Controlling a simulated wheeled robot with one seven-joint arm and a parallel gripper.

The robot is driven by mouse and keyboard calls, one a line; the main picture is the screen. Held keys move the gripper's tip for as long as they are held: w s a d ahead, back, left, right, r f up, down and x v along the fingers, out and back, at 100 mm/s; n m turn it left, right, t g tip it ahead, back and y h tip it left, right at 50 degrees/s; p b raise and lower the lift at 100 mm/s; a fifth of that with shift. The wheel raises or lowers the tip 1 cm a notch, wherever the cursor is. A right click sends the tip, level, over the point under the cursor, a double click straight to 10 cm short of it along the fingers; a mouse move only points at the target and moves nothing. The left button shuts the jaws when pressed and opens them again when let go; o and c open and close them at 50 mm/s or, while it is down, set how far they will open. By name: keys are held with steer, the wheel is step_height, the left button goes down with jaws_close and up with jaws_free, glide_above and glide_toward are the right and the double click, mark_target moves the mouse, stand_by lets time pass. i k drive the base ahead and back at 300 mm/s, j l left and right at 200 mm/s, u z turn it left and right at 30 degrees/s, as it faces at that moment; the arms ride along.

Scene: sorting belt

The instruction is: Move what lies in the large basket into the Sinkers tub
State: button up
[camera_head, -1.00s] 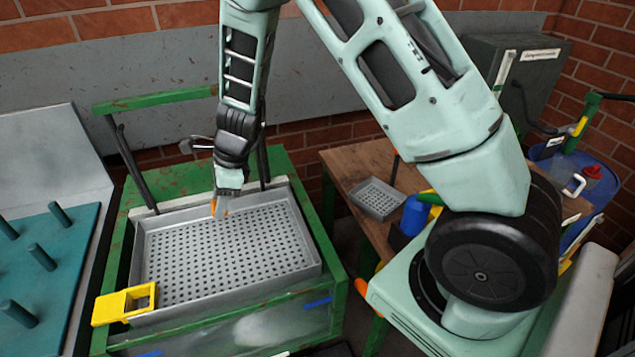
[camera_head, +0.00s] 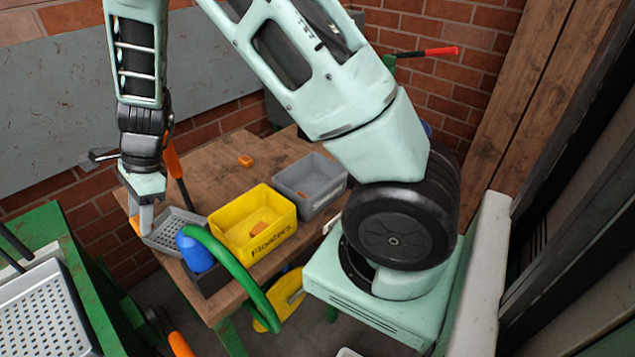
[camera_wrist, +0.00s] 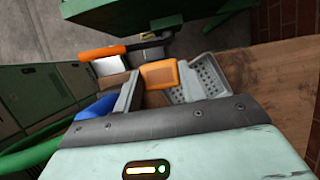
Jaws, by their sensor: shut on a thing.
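My gripper (camera_head: 140,220) points down at the left end of the wooden table, by the small perforated tray. It is shut on an orange block (camera_wrist: 160,74), held between the fingers in the wrist view; in the head view only its orange edge (camera_head: 134,226) shows. The large basket (camera_head: 45,310), a perforated grey tray, is partly in view at lower left, and its visible part is empty. The grey tub (camera_head: 318,197) at the table's right has a label mostly hidden behind my arm, starting with S. It looks like the Sinkers tub.
A yellow tub (camera_head: 226,235) labelled Floaters, holding an orange block (camera_head: 259,228), stands between my gripper and the grey tub. Another orange block (camera_head: 245,160) lies on the table (camera_head: 210,160). The small perforated tray (camera_head: 172,228), a blue object (camera_head: 195,250) and a green hose (camera_head: 232,262) are near the gripper.

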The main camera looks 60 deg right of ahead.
mark_target(320, 188)
steer(key=k+l+z, duration=0.15)
steer(key=l, duration=0.25)
steer(key=k+l+z, duration=0.1)
steer(key=l, duration=0.35)
steer(key=k+l+z, duration=0.15)
steer(key=l, duration=0.3)
steer(key=i, duration=0.05)
